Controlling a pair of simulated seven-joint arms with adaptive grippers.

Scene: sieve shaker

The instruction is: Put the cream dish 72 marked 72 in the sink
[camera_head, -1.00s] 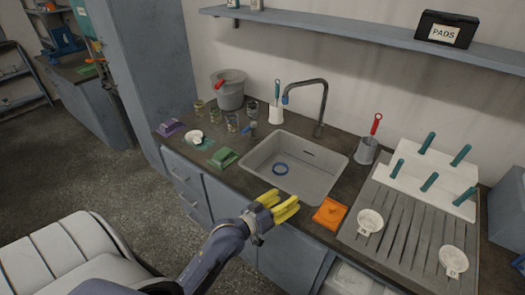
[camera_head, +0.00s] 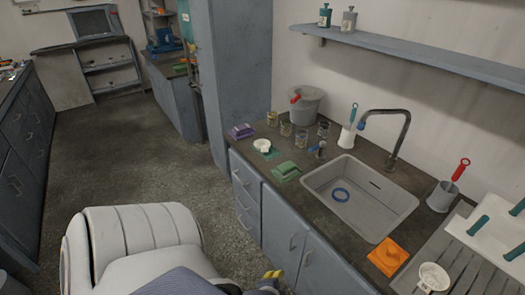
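A small cream dish (camera_head: 262,146) sits on a green mat at the left part of the counter. A second pale dish (camera_head: 432,278) with a tag lies on the drainboard at the lower right. I cannot read the number on either dish. My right gripper is not in view.
Several glass jars (camera_head: 301,139), a grey bucket (camera_head: 296,106), a purple block (camera_head: 242,131) and a green block (camera_head: 286,171) stand near the cream dish. The tap (camera_head: 403,135) arches behind the sink.

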